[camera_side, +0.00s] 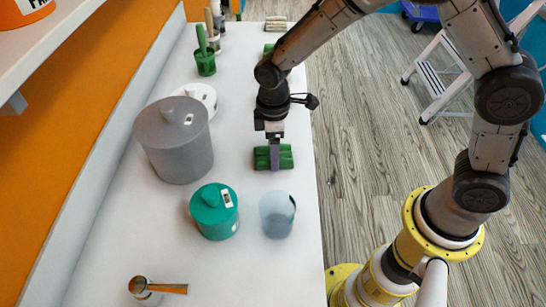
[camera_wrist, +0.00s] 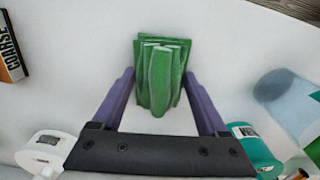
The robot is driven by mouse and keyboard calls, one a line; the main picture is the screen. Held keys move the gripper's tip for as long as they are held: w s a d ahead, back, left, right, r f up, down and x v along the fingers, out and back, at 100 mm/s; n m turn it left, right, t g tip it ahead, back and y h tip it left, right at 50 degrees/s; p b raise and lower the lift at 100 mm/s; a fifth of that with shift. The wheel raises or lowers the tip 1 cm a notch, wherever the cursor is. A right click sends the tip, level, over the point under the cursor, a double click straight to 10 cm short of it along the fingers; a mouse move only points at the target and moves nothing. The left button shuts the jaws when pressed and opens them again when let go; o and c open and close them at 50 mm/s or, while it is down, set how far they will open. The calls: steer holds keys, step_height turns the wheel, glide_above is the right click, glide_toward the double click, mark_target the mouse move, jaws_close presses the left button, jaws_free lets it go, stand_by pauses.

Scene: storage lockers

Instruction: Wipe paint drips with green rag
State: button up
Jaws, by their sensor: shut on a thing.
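The green rag (camera_side: 262,158) is a folded cloth on the white counter, near its right edge in the side view. My gripper (camera_side: 275,166) points down over it, with purple fingers at the rag's middle. In the wrist view the folded rag (camera_wrist: 160,62) lies between the two fingers of my gripper (camera_wrist: 159,75), and they are shut on it. The rag appears at or very near the counter surface; I cannot tell if it is lifted. I cannot make out any paint drips in either view.
On the counter (camera_side: 130,240) stand a grey lidded canister (camera_side: 178,145), a teal canister (camera_side: 212,215), a translucent blue cup (camera_side: 277,215), a white lidded container (camera_side: 203,95), a green holder (camera_side: 205,63) and a copper-coloured scoop (camera_side: 160,288). A COARSE box (camera_wrist: 10,50) lies left in the wrist view.

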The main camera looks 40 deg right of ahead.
steer(key=shift+w+d+r, duration=0.1)
steer(key=shift+r, duration=4)
